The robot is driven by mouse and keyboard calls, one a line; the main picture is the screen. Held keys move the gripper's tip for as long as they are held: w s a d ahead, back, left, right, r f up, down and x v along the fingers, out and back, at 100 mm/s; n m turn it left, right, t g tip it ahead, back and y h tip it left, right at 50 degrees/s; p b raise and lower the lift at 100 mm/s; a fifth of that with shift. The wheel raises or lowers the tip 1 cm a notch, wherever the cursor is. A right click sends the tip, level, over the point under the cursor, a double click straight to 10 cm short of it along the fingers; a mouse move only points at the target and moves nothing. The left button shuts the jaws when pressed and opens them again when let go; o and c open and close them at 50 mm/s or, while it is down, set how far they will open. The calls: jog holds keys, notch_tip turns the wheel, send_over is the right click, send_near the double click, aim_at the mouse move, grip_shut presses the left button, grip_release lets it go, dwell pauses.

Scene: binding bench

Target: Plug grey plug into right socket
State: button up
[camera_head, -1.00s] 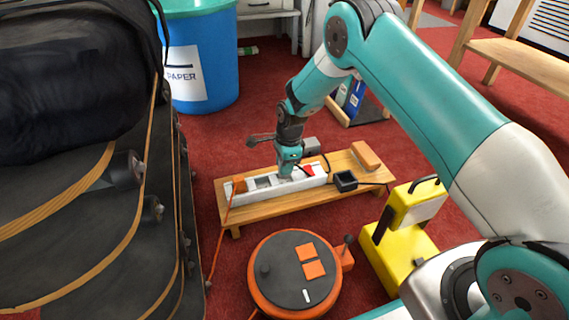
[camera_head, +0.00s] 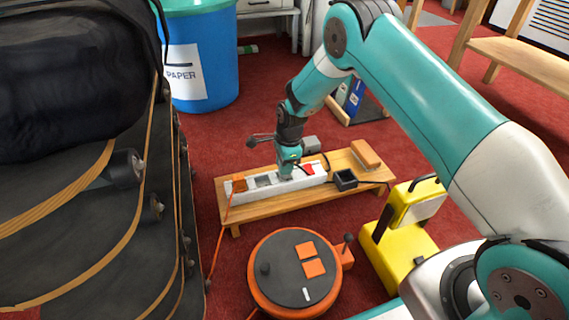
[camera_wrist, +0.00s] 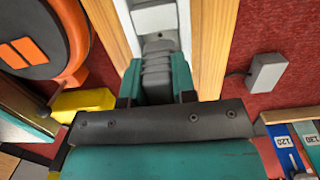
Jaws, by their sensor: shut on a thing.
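The white power strip (camera_head: 253,191) lies along the wooden bench, with an orange plug (camera_head: 239,183) at its left end and a red switch (camera_head: 310,168) towards its right end. My gripper (camera_head: 287,172) is over the strip, right of its middle. In the wrist view my gripper (camera_wrist: 158,88) is shut on the grey plug (camera_wrist: 157,72), which sits between the teal jaws. The plug's front end is at the strip's face (camera_wrist: 155,18). The socket under it is hidden, so I cannot tell how deep it sits.
A grey box (camera_wrist: 266,72) lies behind the bench. An orange cable reel (camera_head: 273,253) and a yellow case (camera_head: 396,250) stand in front.

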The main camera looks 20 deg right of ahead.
jog(key=shift+f, duration=1.4)
dwell(2.3)
